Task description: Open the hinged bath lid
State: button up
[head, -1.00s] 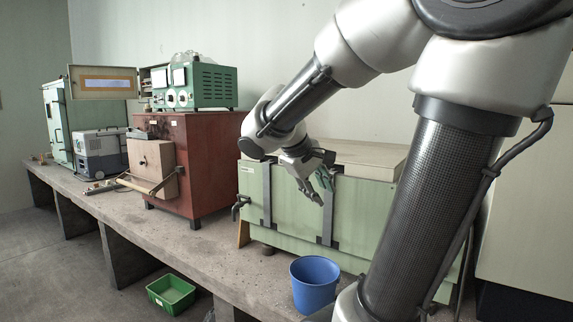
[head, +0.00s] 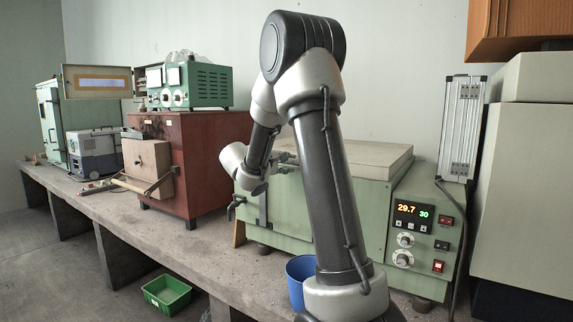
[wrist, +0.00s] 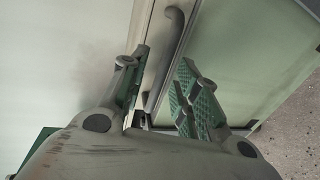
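The bath is a pale green box (head: 287,208) on the bench in the head view, with a flat cream lid (head: 375,158) lying closed on top. In the wrist view a dark grey bar handle (wrist: 172,42) runs along the edge between a pale surface and the green front panel. My gripper (wrist: 164,62) is open, with its green-padded fingers apart on either side of the handle. I cannot tell whether either finger touches it.
A control panel (head: 412,216) reads 29.7 and 30 at the bath's right end. A blue bucket (head: 298,272) stands in front, partly behind my arm. A red-brown cabinet (head: 207,160) is on the left, a silver case (head: 461,128) on the right. A green tray (head: 167,294) lies below.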

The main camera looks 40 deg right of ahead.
jog(key=shift+w+d, duration=0.15)
jog(key=shift+d, duration=0.3)
grip_shut()
